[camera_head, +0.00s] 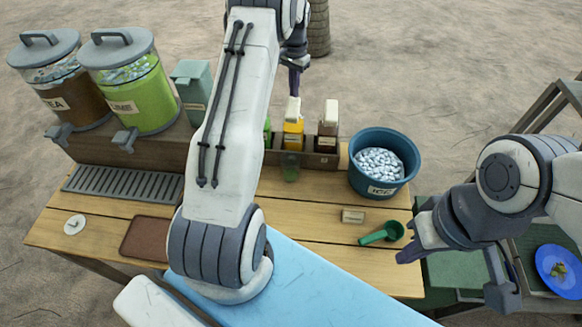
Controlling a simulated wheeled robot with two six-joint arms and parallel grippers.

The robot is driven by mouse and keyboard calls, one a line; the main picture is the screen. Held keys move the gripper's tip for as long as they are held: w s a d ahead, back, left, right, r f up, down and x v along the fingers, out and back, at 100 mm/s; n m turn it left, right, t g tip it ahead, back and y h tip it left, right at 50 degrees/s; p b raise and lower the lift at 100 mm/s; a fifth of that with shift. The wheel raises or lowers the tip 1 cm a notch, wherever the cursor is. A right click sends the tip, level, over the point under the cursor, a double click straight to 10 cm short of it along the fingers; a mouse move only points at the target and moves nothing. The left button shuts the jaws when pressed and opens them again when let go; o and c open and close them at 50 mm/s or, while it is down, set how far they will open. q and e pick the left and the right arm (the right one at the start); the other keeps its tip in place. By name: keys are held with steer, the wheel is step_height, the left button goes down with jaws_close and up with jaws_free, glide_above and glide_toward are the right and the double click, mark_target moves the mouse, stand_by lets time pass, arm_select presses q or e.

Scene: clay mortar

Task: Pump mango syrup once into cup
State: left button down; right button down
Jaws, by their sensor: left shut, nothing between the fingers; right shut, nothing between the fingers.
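The yellow mango syrup bottle (293,135) stands in the dark rack on the table, with a white pump head on top. My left gripper (294,88) is shut and points down just above the pump head; I cannot tell whether it touches. A greenish see-through cup (290,167) stands on the table directly in front of the yellow bottle. My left arm crosses the middle of the view and hides part of the rack. My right gripper (424,238) is shut and empty at the table's right edge, near the green scoop.
A blue ice bucket (363,185) stands right of the rack; a green scoop (382,234) and small label block (353,216) lie in front. Tea (75,95) and lime (145,103) dispensers stand left. A blue plate (553,272) is far right.

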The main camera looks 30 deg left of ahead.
mark_target(294, 100)
arm_select(q)
steer(key=shift+f, duration=0.2)
steer(key=shift+f+b, duration=0.95)
steer(key=shift+f, duration=0.65)
steer(key=shift+r+p, duration=1.4)
steer(key=shift+r, duration=0.4)
step_height(294, 100, up, 6)
steer(key=p, duration=0.4)
steer(key=shift+p, duration=0.3)
